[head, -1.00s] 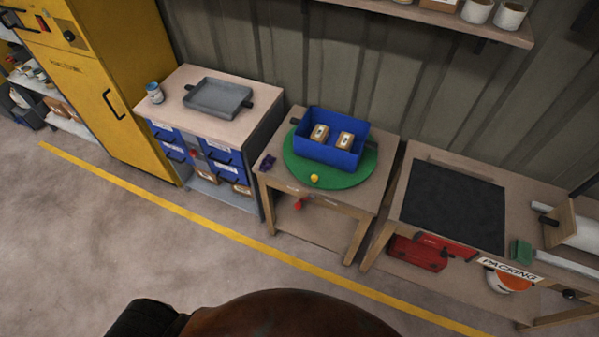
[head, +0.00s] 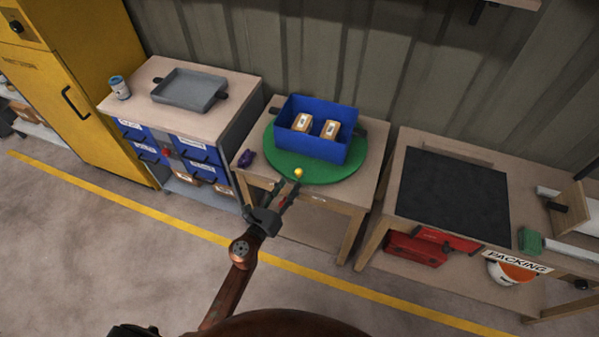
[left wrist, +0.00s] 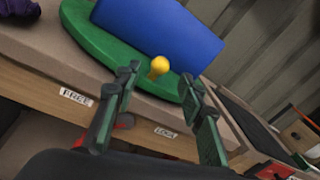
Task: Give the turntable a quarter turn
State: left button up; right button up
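The green round turntable (head: 350,172) lies on a small wooden table, with a yellow knob (head: 299,173) at its front rim. A blue bin (head: 325,150) stands on the turntable and holds two small brown boxes with white labels. My left gripper (head: 288,190) is open and empty, just in front of the knob. In the left wrist view the knob (left wrist: 159,66) shows beyond and between the spread fingers (left wrist: 160,98), apart from them. The turntable (left wrist: 100,48) and the bin (left wrist: 165,32) are behind it. My right gripper is in no view.
A dark purple item (head: 247,157) lies on the table's left corner. A workbench (head: 222,111) with a grey tray (head: 190,88) and a can (head: 120,88) stands at left. A packing bench (head: 402,175) with a black mat (head: 455,198) stands at right, across a narrow gap.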

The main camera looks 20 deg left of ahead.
aim_at(298, 172)
pick_arm(q)
jog(key=w, duration=0.3)
jog(key=w+d, duration=0.1)
jog(key=w, duration=0.3)
jog(key=shift+d, duration=0.2)
jog(key=shift+c, duration=0.7)
grip_shut()
